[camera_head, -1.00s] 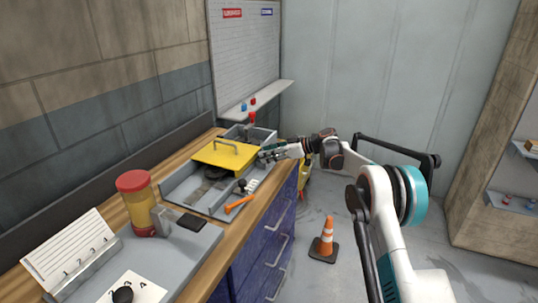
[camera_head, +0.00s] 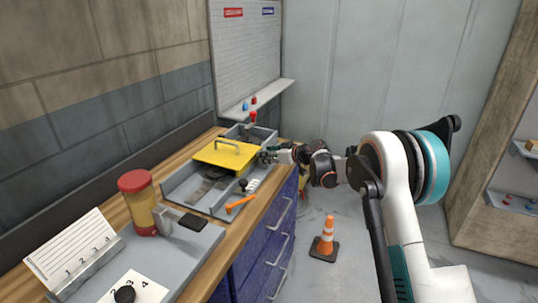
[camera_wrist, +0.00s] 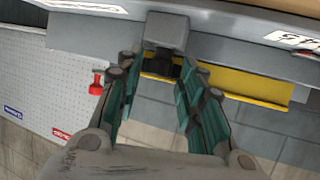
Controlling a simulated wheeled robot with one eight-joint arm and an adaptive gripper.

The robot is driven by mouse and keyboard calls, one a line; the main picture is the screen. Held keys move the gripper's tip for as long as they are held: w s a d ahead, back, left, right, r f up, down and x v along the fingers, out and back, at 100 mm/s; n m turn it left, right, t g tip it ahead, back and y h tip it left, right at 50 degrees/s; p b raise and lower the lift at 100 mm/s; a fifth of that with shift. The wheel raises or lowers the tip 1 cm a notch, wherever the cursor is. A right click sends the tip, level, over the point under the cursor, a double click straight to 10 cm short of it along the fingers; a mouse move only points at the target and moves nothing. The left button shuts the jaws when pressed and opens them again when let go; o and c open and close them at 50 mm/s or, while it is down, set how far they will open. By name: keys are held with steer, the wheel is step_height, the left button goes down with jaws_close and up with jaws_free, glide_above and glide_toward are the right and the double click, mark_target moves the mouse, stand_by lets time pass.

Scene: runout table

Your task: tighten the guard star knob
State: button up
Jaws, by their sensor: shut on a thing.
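The yellow guard (camera_head: 226,155) with its grey handle lies over the grey runout tray (camera_head: 176,190) on the bench, and its yellow edge (camera_wrist: 245,88) crosses the wrist view. The dark star knob (camera_wrist: 161,67) sits below a grey block (camera_wrist: 168,31), between my fingers. My gripper (camera_wrist: 160,78) is shut on the knob, its teal pads on either side. In the head view my gripper (camera_head: 266,156) is at the guard's right side, and the knob is hidden there.
An orange-handled tool (camera_head: 241,204) and a small black knob (camera_head: 242,184) lie near the tray's front edge. A red-lidded jar (camera_head: 138,203), a numbered card holder (camera_head: 75,255) and a black pad (camera_head: 192,222) are nearer. An orange cone (camera_head: 326,238) stands on the floor.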

steer(key=o, duration=1.1)
steer(key=shift+c, duration=0.2)
steer(key=v, duration=1.2)
steer(key=shift+d, duration=0.1)
